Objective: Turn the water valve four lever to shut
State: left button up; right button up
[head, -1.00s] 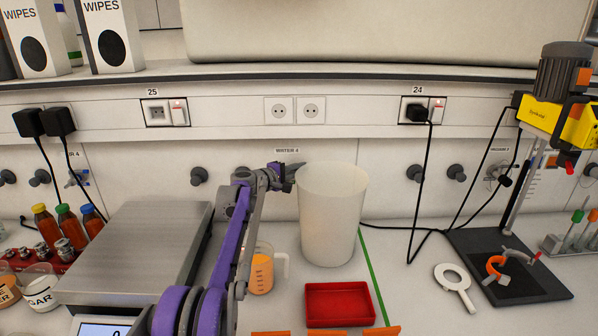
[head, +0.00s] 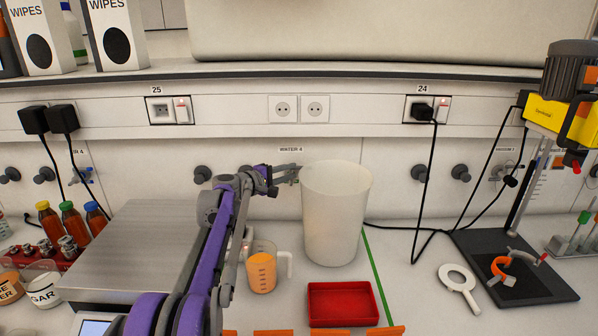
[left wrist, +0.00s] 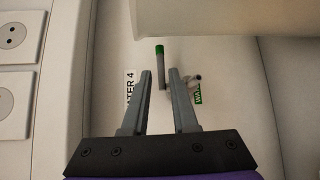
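The WATER 4 label (head: 290,149) is on the wall panel, left of a large white cylindrical container. In the left wrist view, the water valve four lever (left wrist: 161,68) is a thin grey stem with a green tip. It points up in the picture, beside the pale valve body (left wrist: 184,91). My left gripper (left wrist: 159,73) is open, its fingertips on either side of the lever's line; I cannot tell whether they touch it. In the head view my left gripper (head: 288,174) is at the wall below the label, hiding the valve. My right gripper is not in view.
The white container (head: 334,220) stands close right of my gripper and overhangs the wrist view. An orange-filled measuring jug (head: 262,273) and a red tray (head: 342,304) are below. A steel-topped scale (head: 145,245) is at left.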

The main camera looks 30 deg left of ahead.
pick_arm(q)
jog(key=shift+v, duration=2.3)
